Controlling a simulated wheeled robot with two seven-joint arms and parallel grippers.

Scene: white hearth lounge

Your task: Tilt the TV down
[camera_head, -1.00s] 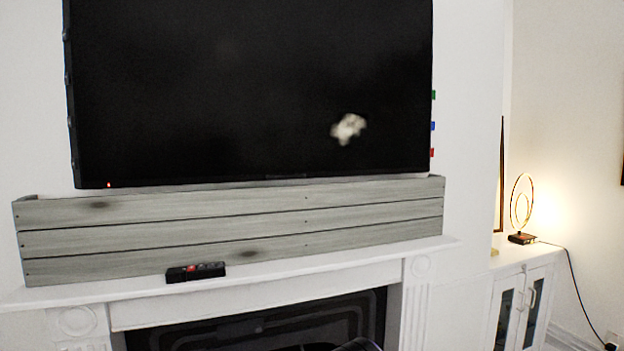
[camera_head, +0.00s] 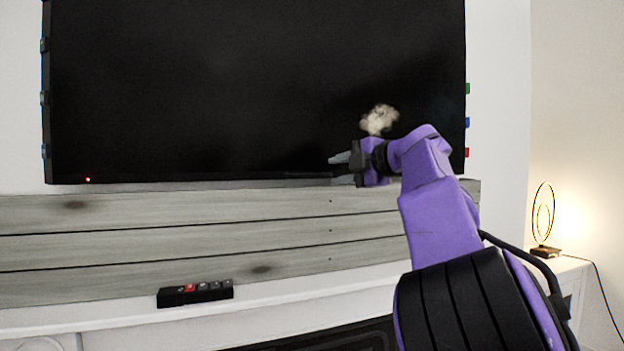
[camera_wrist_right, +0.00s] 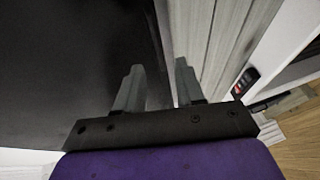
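The TV (camera_head: 220,90) is a large black screen on the white wall, with its lower edge just above grey wooden boards. It also fills the left of the right wrist view (camera_wrist_right: 70,60). My right gripper (camera_head: 334,160) is in front of the TV's lower edge, right of the middle. In the right wrist view its two grey fingers (camera_wrist_right: 158,85) stand apart, one over the dark screen and one on the board side, with the TV's edge between them. Whether they touch the TV I cannot tell. My left gripper is not in view.
The grey boards (camera_head: 150,235) stand on the white mantel (camera_head: 300,290). A small black box with a red part (camera_head: 195,293) lies on the mantel. A ring lamp (camera_head: 543,215) glows on a white cabinet at the right.

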